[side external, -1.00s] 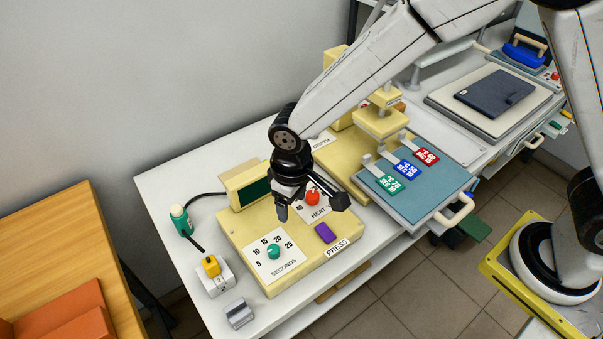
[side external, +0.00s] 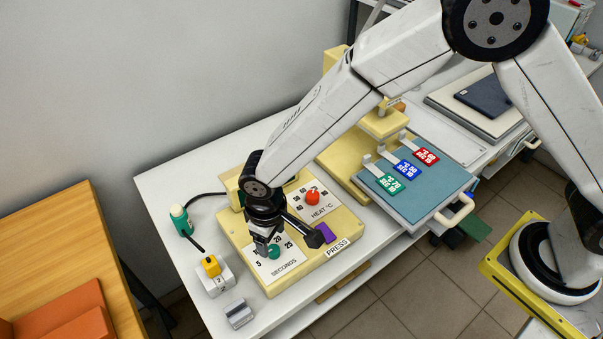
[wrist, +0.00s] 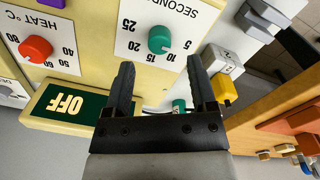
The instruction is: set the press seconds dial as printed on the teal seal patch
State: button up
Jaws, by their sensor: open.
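The teal seconds dial (side external: 274,252) sits on a white scale panel marked 5 to 25 on the cream control box. It also shows in the wrist view (wrist: 161,40); I cannot tell its pointer setting surely. My gripper (side external: 267,246) is open just above and behind the dial, partly covering the scale. In the wrist view my gripper (wrist: 160,70) has its two fingers apart with nothing between them, and the dial lies just beyond their tips. The teal seal patch (side external: 388,184) lies on the blue-grey press bed; its small white print is hard to read.
The red heat dial (side external: 313,198) and purple press button (side external: 324,233) share the box. The wrist view shows a display reading OFF (wrist: 65,104). A yellow-knobbed switch (side external: 211,265) stands left. Blue (side external: 405,170) and red (side external: 427,157) patches lie beside the teal one.

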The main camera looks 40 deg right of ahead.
aim_at(273, 249)
jog(key=shift+f, duration=2.2)
grip_shut()
